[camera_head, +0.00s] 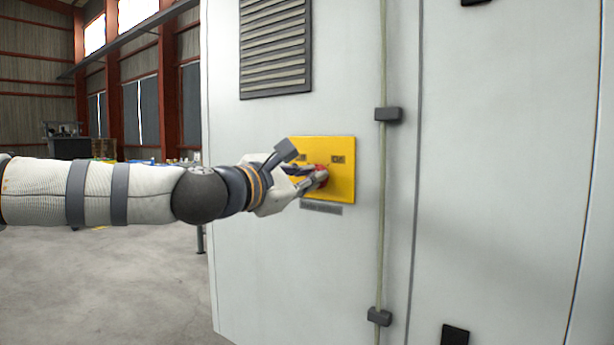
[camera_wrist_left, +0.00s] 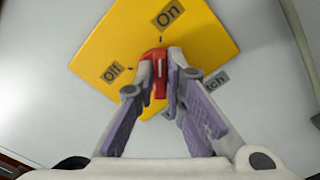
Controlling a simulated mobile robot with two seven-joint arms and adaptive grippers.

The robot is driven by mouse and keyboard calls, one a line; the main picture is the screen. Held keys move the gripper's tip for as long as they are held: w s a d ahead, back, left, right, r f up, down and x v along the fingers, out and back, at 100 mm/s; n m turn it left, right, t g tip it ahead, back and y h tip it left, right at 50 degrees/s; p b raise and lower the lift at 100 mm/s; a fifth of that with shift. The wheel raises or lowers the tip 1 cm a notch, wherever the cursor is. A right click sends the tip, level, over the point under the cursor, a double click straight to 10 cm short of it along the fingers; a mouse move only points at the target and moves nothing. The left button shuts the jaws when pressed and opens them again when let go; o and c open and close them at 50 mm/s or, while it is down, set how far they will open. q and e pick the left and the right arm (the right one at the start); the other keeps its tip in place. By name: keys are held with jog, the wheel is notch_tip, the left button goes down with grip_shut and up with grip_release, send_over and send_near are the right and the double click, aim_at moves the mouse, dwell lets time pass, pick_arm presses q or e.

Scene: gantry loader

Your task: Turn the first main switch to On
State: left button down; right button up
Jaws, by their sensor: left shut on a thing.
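The red switch knob (camera_head: 322,173) sits on a yellow plate (camera_head: 345,185) on the pale cabinet. My left gripper (camera_head: 314,180) reaches it from the left and hides part of it. In the left wrist view, my left gripper (camera_wrist_left: 160,72) is shut on the red knob (camera_wrist_left: 158,88), one finger on each side. The "On" label (camera_wrist_left: 168,14) is above the knob and the "Off" label (camera_wrist_left: 112,72) is to its left. The knob's upper end lies close to the small mark under "On". My right gripper is not in view.
A grey label strip (camera_head: 321,208) is below the plate, its text partly hidden in the wrist view. A louvred vent (camera_head: 275,48) is above. A vertical rod (camera_head: 381,220) with dark brackets runs to the right. Open floor (camera_head: 110,280) lies left of the cabinet.

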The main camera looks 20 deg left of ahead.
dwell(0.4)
pick_arm(q)
jog(key=c, duration=1.7)
grip_release()
jog(key=shift+o, duration=0.2)
jog(key=v, duration=1.2)
jog(key=shift+r, duration=0.1)
